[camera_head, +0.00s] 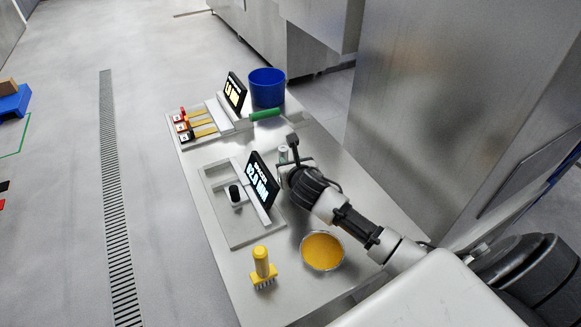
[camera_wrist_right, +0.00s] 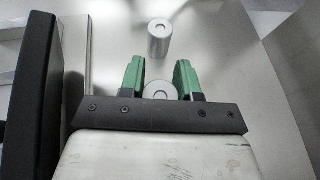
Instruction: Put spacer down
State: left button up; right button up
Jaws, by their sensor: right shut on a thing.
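A grey metal cylinder, the spacer (camera_wrist_right: 161,89), sits between the two green fingertips of my right gripper (camera_wrist_right: 160,80) in the right wrist view. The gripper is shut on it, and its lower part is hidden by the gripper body. A second, similar grey cylinder (camera_wrist_right: 160,38) stands upright on the table just beyond the fingertips, apart from them. In the head view my right gripper is over the steel table, right of the gauge with a display (camera_head: 262,180); its fingertips are mostly hidden there. My left gripper is not in view.
On the steel table (camera_head: 217,255), a yellow pronged tool (camera_head: 262,266) and a round dish of yellow filling (camera_head: 322,250) are near the front. A blue bucket (camera_head: 267,88), a second display (camera_head: 235,91) and a green-handled tool (camera_head: 266,114) are at the back.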

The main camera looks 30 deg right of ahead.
jog(key=shift+f, duration=0.7)
jog(key=o, duration=1)
jog(key=shift+f, duration=0.15)
jog(key=shift+c, duration=0.2)
